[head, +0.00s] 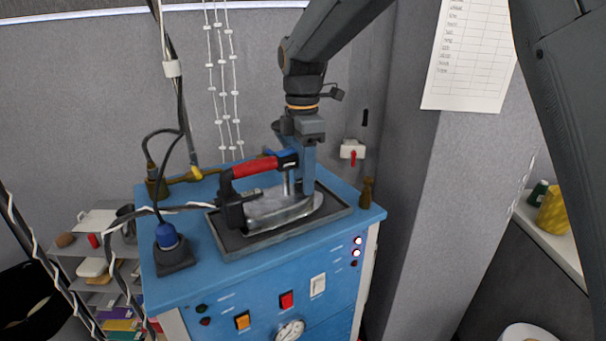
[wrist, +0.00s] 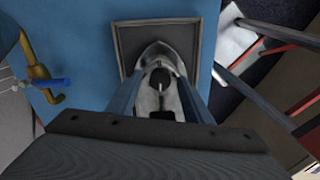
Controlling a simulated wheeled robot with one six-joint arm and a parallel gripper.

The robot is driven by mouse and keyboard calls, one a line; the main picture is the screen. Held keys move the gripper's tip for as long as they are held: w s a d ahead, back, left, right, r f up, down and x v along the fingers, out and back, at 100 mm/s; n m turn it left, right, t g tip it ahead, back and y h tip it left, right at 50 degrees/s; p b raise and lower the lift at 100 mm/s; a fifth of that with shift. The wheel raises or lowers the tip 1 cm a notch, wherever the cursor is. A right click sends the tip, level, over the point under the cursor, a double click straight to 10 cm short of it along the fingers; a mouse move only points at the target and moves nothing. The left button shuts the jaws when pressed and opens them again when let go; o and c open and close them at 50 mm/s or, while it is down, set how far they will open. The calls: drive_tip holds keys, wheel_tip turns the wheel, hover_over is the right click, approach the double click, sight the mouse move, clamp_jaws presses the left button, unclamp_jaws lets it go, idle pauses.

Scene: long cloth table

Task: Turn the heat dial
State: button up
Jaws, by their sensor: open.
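An iron (head: 280,209) with a red and black handle (head: 255,167) and a silver body lies on a dark tray (head: 237,243) on top of a blue cabinet. My gripper (head: 298,188) points down over the iron's front part, its blue fingers apart. In the wrist view the silver iron (wrist: 152,52) lies below my open gripper (wrist: 158,82). A round black knob (wrist: 160,77), possibly the heat dial, shows on the iron between the fingers. I cannot tell whether the fingers touch it. My fingers partly hide the iron in the head view.
The blue cabinet (head: 200,275) has switches and a round white gauge (head: 290,331) on its front. A blue-capped fitting (head: 168,240) with a cable stands at its left. A brass pipe (head: 195,175) runs along the back; a small brown bottle (head: 367,191) stands at the right edge.

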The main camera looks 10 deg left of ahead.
drive_tip(key=shift+w+r+b, duration=0.1)
drive_tip(key=shift+r+b, duration=1.05)
drive_tip(key=shift+r, duration=2.75)
